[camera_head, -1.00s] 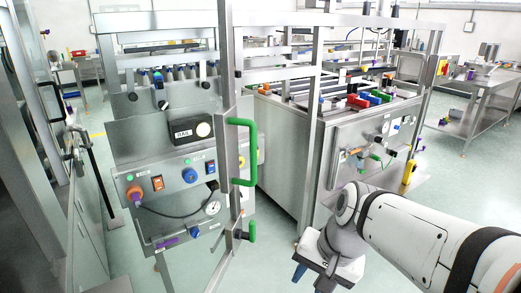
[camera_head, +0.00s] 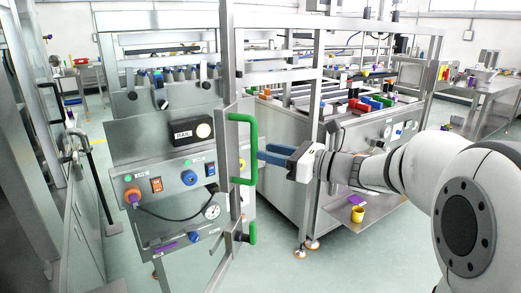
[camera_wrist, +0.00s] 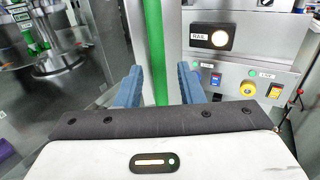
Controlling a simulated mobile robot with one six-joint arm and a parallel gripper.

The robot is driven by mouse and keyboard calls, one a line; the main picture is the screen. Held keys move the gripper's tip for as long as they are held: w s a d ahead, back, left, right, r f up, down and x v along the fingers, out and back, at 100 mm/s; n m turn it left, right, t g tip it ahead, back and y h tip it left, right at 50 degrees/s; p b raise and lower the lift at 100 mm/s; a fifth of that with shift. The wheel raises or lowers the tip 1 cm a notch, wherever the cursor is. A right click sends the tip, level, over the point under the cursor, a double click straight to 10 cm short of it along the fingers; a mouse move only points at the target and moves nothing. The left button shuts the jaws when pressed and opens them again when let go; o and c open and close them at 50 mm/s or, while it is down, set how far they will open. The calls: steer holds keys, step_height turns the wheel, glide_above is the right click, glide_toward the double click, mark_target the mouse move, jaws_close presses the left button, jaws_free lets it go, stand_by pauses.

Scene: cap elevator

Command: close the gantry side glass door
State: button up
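The gantry side glass door stands open, seen nearly edge-on in the head view as a narrow steel frame (camera_head: 228,165). A green bar handle (camera_head: 242,120) is fixed on its right side; it runs upright in the wrist view (camera_wrist: 154,45). My gripper (camera_head: 264,157) is just right of the handle, its blue fingers pointing left at it. In the wrist view my gripper (camera_wrist: 160,82) is open, and the handle shows between its two fingers. I see no finger touching it. The handle's lower end is hidden behind the gripper body in the wrist view.
A second, dark-based green handle (camera_head: 246,234) sits lower on the door. A control panel (camera_head: 170,190) with knobs and a gauge is left of the door. A steel cabinet (camera_head: 287,195) stands behind my gripper. A yellow cup (camera_head: 358,213) is on a shelf at right.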

mark_target(255, 177)
steer(key=x, duration=0.5)
steer(key=shift+a, duration=0.1)
jaws_close()
stand_by(0.3)
